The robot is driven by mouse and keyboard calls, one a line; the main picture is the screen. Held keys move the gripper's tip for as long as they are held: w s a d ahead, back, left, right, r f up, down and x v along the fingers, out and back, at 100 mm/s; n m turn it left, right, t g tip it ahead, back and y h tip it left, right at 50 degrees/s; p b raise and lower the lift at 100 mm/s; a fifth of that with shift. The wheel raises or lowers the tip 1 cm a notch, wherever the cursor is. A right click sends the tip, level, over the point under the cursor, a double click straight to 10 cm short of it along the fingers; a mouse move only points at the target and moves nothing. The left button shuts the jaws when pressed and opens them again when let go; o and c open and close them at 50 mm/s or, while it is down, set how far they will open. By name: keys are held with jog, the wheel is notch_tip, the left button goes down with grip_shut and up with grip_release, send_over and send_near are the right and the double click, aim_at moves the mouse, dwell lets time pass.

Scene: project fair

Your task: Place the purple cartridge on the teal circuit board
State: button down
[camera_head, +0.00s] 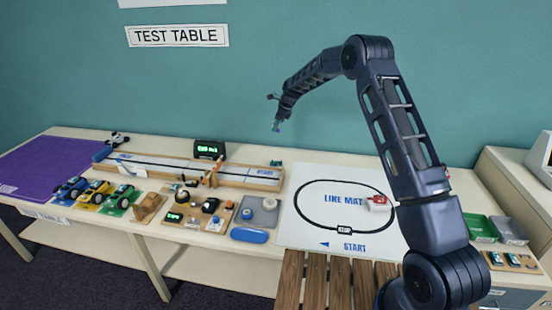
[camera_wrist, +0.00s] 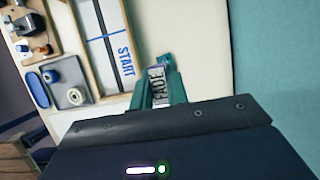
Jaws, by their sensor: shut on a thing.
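My gripper (camera_head: 277,124) hangs above the back of the table, well clear of its top, in the head view. In the wrist view my gripper (camera_wrist: 160,82) is shut on a small block with a pale label reading "FADE" (camera_wrist: 158,84). I take this block to be the purple cartridge; little of its purple body shows. A small teal thing, apparently the teal circuit board (camera_head: 276,163), lies on the table right of the track's START end. It shows in the wrist view (camera_wrist: 166,60) just beyond the fingertips, partly hidden by them and the block.
A long wooden track (camera_head: 190,170) runs left of the board. A white line mat (camera_head: 300,235) lies in front, with a red and white thing (camera_head: 379,203) on it. A grey tray (camera_head: 257,216) and toy cars stand at left. Bare table surrounds the board's right side.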

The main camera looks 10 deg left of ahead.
notch_tip(320, 180, down, 17)
dwell(0.6)
jog(key=shift+f, duration=0.4)
jog(key=c, duration=1.4)
grip_release()
jog(key=v, duration=1.2)
jog(key=shift+r, duration=0.45)
jog(key=shift+d, duration=0.1)
